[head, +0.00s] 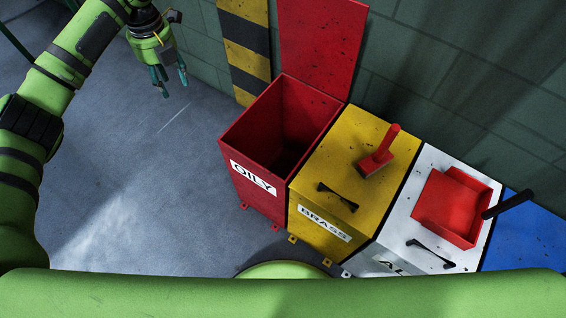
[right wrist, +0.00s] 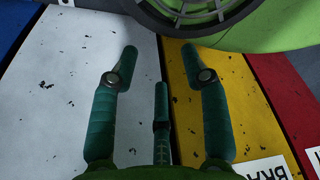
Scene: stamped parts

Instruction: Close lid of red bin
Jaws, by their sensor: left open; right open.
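The red bin (head: 251,190), labelled OILY, stands against the wall in the head view, and its inside looks dark. Its red lid (head: 318,45) stands upright and open at the back, near the wall. My left gripper (head: 169,82) hangs open and empty to the left of the red bin, above the floor and apart from the lid. My right gripper (right wrist: 160,75) shows in the right wrist view, open and empty, in front of the white and yellow bin surfaces. It is not visible in the head view.
A yellow BRASS bin (head: 340,205) with a red brush (head: 378,155) on its closed lid stands right of the red bin. Further right are a white bin (head: 400,222) bearing a red dustpan (head: 450,206), and a blue bin (head: 524,238). The floor at left is clear.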

